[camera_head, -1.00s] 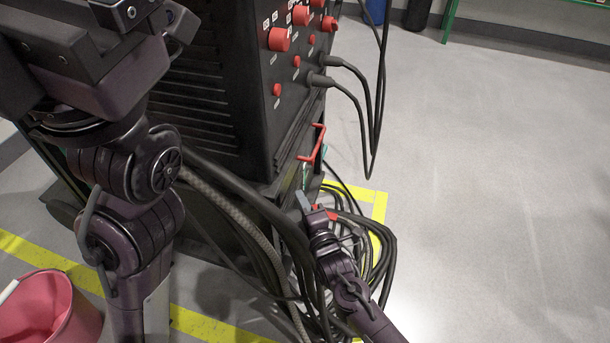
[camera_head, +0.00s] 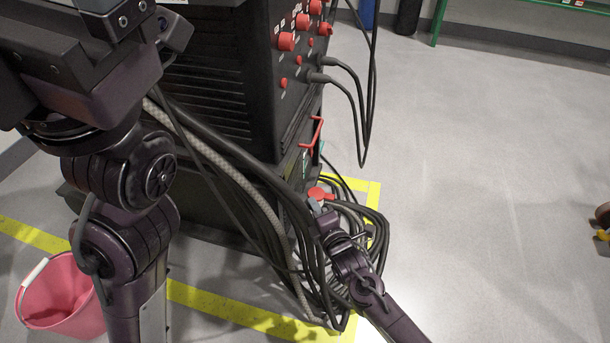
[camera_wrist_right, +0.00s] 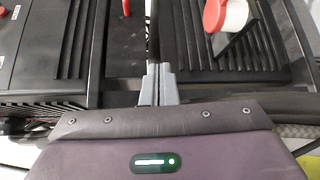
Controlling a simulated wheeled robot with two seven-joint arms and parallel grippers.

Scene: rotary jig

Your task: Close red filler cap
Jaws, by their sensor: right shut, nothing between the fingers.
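The red filler cap (camera_head: 320,193) shows low at the front of the dark machine, just beyond my right gripper (camera_head: 314,207). In the right wrist view the red cap (camera_wrist_right: 214,16) stands tilted up at the side of a white filler neck (camera_wrist_right: 236,15), at the top right. My right gripper shows there with its grey fingers (camera_wrist_right: 159,70) together and empty, below and left of the cap and apart from it. In the head view I cannot tell the gap between fingertips and cap. My left arm shows at the left, but its gripper is out of view.
The machine's panel has red knobs (camera_head: 286,41) and plugged cables. A red handle (camera_head: 317,132) sits above the cap. Coiled black cables (camera_head: 375,235) lie around my right wrist. A pink bucket (camera_head: 62,300) stands at lower left. Floor at right is mostly clear.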

